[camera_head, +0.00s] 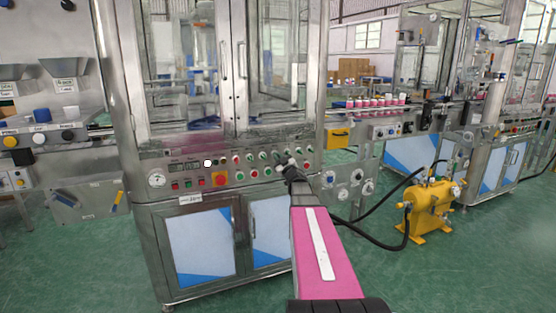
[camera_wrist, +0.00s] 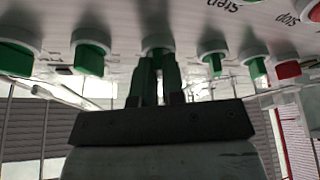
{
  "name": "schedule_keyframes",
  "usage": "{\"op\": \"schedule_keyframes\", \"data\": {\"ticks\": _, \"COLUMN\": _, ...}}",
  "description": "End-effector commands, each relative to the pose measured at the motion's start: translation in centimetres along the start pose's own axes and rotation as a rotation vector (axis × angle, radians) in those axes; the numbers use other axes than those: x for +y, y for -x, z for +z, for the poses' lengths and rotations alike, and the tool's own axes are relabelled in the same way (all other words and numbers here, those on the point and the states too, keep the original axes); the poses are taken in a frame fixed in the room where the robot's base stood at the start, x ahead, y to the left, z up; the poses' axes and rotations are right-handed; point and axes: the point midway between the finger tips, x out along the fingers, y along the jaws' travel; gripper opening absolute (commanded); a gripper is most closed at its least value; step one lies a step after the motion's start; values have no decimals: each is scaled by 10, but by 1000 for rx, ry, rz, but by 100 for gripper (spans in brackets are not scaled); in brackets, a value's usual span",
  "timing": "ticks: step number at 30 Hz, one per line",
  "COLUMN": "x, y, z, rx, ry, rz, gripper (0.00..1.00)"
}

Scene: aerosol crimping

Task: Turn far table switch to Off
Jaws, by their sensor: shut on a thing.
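The machine's control panel (camera_head: 240,168) carries rows of green and red knobs, a gauge and a red button. My gripper (camera_head: 285,163) reaches the right part of this panel, and the arm hides part of it. In the wrist view my gripper (camera_wrist: 160,85) is shut on a green switch (camera_wrist: 158,45) with a pale round collar. Other green knobs, such as one at the left (camera_wrist: 90,55) and one at the right (camera_wrist: 213,60), stand beside it. The labels are partly cut off, so I cannot tell which one reads "far table" or its set position.
A red knob (camera_wrist: 288,70) sits at the right edge of the wrist view, near a "Stop" label. Glass doors (camera_head: 235,70) rise above the panel. A yellow pump (camera_head: 430,208) with black hoses stands on the green floor at right.

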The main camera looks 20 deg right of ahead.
Motion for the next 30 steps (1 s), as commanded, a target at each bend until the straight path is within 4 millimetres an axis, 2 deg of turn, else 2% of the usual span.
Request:
{"op": "schedule_keyframes", "data": {"ticks": 9, "x": 1, "y": 0, "z": 0, "rx": 0, "ry": 110, "rz": -46, "gripper": 0}}
{"op": "schedule_keyframes", "data": {"ticks": 25, "x": 1, "y": 0, "z": 0, "rx": 0, "ry": 132, "rz": -55, "gripper": 0}}
{"op": "schedule_keyframes", "data": {"ticks": 27, "x": 1, "y": 0, "z": 0, "rx": 0, "ry": 132, "rz": -54, "gripper": 29}}
{"op": "schedule_keyframes", "data": {"ticks": 28, "x": 1, "y": 0, "z": 0, "rx": 0, "ry": 131, "rz": -54, "gripper": 35}}
{"op": "schedule_keyframes", "data": {"ticks": 30, "x": 1, "y": 0, "z": 0, "rx": 0, "ry": 131, "rz": -54, "gripper": 35}}
